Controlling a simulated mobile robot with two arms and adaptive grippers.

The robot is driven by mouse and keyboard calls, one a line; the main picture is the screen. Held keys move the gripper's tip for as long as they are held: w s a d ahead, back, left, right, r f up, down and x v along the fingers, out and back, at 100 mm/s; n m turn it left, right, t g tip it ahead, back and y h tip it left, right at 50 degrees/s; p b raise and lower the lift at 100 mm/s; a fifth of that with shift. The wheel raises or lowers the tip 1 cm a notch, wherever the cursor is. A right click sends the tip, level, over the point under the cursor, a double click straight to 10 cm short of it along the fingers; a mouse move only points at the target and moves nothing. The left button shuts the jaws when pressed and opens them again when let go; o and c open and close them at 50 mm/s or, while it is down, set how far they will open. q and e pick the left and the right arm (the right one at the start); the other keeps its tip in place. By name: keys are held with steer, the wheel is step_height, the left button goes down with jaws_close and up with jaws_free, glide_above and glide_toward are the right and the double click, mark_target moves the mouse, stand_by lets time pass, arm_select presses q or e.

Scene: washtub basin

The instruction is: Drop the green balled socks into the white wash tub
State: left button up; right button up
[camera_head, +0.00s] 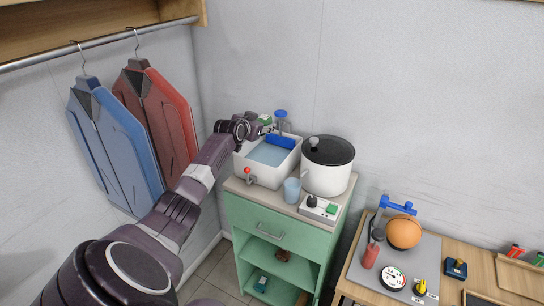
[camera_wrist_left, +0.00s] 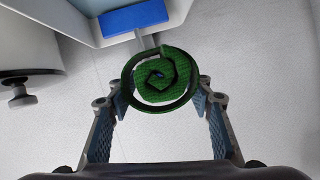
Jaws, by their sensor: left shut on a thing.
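The white wash tub (camera_head: 262,174) stands on the green cabinet and holds pale blue water. In the left wrist view, the green balled socks (camera_wrist_left: 160,78), a rolled spiral, sit between the fingertips of my left gripper (camera_wrist_left: 160,90). The gripper is shut on them. A small patch of the green socks (camera_head: 265,119) shows beyond the gripper in the head view. Whether they are directly above the water is hard to tell. My right gripper is not in view.
A blue bar (camera_head: 281,142) lies at the tub's far side. Right of the tub are a black-lidded white pot (camera_head: 328,172), a light blue cup (camera_head: 292,191) and a control box (camera_head: 320,208). Two jackets hang at left.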

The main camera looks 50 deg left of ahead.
arm_select(q)
steer(key=f+b, duration=0.2)
steer(key=f, duration=0.1)
steer(key=f+b, duration=0.1)
steer(key=f, duration=0.1)
steer(key=shift+w+a, duration=0.15)
steer(key=shift+w, duration=0.1)
steer(key=shift+s+r, duration=0.1)
steer(key=o, duration=1.2)
steer(key=shift+o, duration=0.2)
steer(key=shift+s, duration=0.1)
steer(key=v, duration=1.2)
